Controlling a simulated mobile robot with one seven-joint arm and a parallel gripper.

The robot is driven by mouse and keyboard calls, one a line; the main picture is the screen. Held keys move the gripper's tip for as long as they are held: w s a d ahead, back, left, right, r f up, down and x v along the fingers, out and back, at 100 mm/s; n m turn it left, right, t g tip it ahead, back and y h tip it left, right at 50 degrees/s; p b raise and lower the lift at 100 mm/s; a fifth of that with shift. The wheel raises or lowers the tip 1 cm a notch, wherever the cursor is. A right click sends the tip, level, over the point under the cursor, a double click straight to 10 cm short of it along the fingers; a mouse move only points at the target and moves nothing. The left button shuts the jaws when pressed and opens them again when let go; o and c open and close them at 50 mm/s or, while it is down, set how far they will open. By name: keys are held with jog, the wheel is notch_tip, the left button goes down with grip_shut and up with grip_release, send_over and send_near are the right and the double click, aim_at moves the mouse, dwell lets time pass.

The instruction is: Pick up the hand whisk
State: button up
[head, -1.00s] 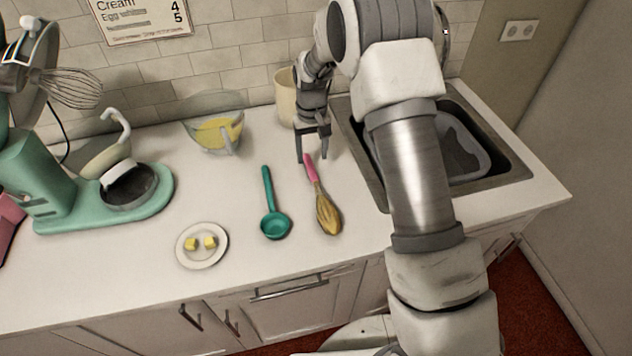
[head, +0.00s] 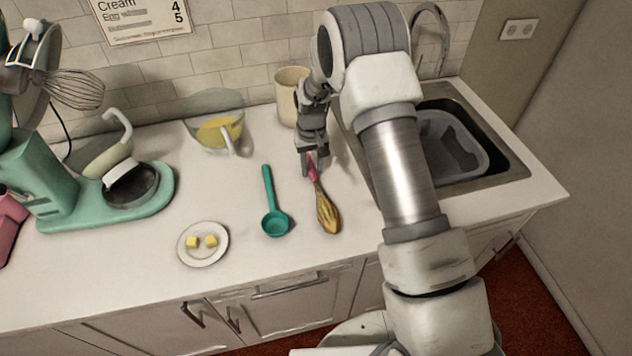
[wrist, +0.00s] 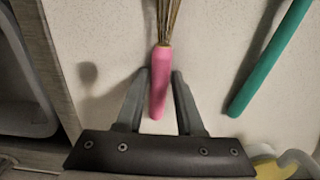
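The hand whisk (head: 327,213) lies on the counter with its pink handle toward the wall and its golden wire head toward the front edge. My gripper (head: 314,170) is at the handle's far end. The whisk appears still at counter level. Part of the handle is hidden by the fingers in the head view.
A teal ladle (head: 275,222) lies left of the whisk. A plate (head: 190,258) with yellow cubes, a glass jug (head: 213,138), a beige canister (head: 290,97) and a green stand mixer (head: 50,185) stand around. A sink (head: 505,170) is at right.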

grip_shut()
jog(key=shift+r, duration=0.15)
